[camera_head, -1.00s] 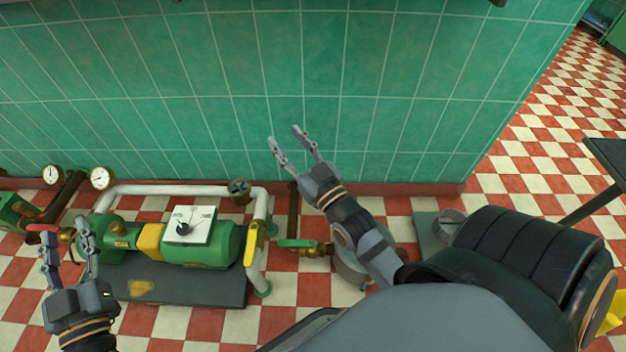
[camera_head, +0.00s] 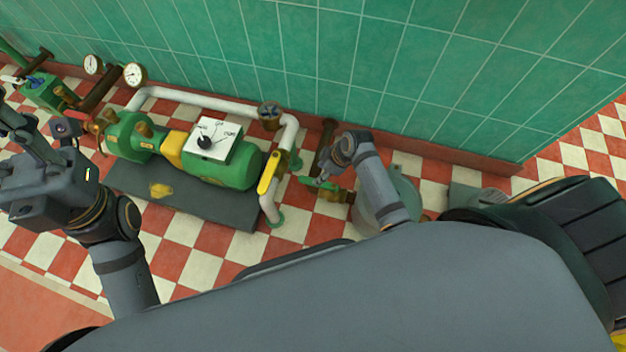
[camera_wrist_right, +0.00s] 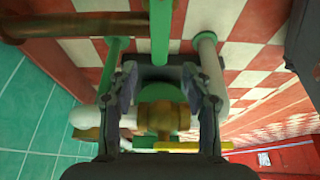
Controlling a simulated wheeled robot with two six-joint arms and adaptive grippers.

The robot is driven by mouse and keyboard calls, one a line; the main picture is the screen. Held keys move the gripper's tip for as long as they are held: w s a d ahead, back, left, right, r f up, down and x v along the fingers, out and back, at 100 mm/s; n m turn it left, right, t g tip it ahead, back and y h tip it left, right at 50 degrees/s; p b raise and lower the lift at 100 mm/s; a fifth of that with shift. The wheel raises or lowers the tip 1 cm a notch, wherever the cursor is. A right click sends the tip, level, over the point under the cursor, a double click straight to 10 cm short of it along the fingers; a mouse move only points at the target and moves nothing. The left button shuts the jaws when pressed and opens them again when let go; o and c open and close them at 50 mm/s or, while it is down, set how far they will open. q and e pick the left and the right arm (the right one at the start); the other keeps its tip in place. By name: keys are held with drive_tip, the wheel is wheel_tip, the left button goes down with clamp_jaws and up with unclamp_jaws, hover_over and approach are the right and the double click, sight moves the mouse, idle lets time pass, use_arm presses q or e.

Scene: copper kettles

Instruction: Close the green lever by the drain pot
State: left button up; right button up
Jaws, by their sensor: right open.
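The green lever (camera_head: 318,183) sits on a brass valve (camera_head: 343,197) beside the grey drain pot (camera_head: 408,186). My right forearm hides part of the pot. My right gripper (camera_head: 326,177) is open and points down and left, close to the lever; I cannot tell whether it touches. In the right wrist view, the open gripper (camera_wrist_right: 165,88) shows its two fingers apart, and a green bar, seemingly the lever (camera_wrist_right: 160,30), comes down from the top between them. My left gripper (camera_head: 35,130) is open and empty at the left, away from the lever.
A green pump (camera_head: 225,168) with a white dial box stands on a dark plinth (camera_head: 205,208) to the left. A white pipe (camera_head: 215,104) with a yellow lever (camera_head: 268,172) runs near the green lever. The tiled wall (camera_head: 330,60) is behind.

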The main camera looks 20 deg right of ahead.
sight(311, 181)
drive_tip(key=b+x, duration=0.3)
drive_tip(key=x, duration=0.3)
drive_tip(key=shift+s+d+f, duration=0.1)
drive_tip(key=shift+f, duration=0.05)
drive_tip(key=shift+w+a+f+b, duration=0.3)
drive_tip(key=shift+f+b, duration=0.1)
drive_tip(key=shift+f, duration=0.15)
drive_tip(key=shift+s, duration=0.1)
clamp_jaws()
